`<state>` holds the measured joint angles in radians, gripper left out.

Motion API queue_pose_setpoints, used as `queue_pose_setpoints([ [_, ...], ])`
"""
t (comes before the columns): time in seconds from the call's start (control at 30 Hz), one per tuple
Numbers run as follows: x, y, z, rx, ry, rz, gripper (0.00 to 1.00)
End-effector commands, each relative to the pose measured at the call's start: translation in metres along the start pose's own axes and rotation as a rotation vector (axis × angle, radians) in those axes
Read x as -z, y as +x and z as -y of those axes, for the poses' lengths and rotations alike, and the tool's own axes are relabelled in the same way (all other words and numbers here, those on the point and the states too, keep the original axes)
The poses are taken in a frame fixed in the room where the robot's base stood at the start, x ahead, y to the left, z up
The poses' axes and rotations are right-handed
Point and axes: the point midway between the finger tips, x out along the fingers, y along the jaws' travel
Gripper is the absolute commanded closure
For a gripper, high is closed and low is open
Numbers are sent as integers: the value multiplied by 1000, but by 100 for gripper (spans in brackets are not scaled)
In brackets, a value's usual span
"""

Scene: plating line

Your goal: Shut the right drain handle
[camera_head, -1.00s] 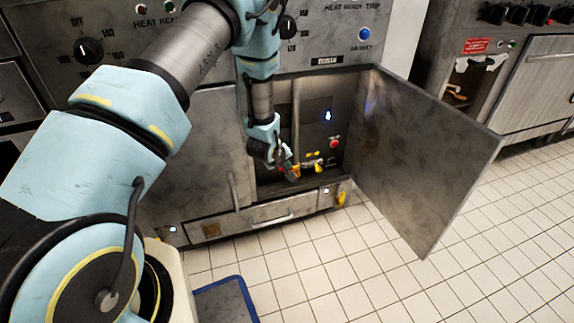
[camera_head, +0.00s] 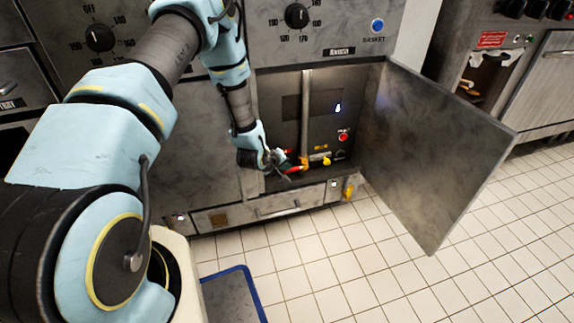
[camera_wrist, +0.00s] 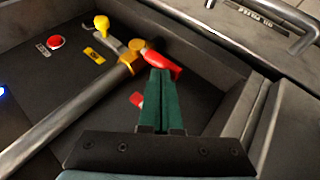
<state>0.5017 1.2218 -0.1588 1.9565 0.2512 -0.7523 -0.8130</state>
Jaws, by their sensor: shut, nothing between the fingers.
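A red drain handle (camera_wrist: 165,66) is on a brass valve (camera_wrist: 132,55) at the vertical pipe (camera_wrist: 62,128), inside the open cabinet. In the head view the red handle (camera_head: 298,168) is small, beside the pipe's lower end. My gripper (camera_wrist: 160,74) is shut and empty, its green fingers together. Their tips overlap the handle's near side in the wrist view; I cannot tell whether they touch it. In the head view my gripper (camera_head: 285,166) is low in the cabinet, left of the valve. Another red piece (camera_wrist: 136,99) is partly hidden behind the fingers.
The cabinet door (camera_head: 435,150) stands open to the right. A yellow knob (camera_wrist: 101,22) and a red button (camera_wrist: 55,41) are near the valve. The cabinet's side wall is close to my fingers. A blue-edged mat (camera_head: 243,270) lies on the tiled floor.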

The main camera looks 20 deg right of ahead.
Motion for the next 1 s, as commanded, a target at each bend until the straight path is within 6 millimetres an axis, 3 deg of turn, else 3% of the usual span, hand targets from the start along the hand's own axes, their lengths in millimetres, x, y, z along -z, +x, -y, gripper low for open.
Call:
queue_pose_setpoints([
  [0.57,1,-8,0,0,-1,0,100],
  [1.0,1,-87,-1,0,-1,0,100],
])
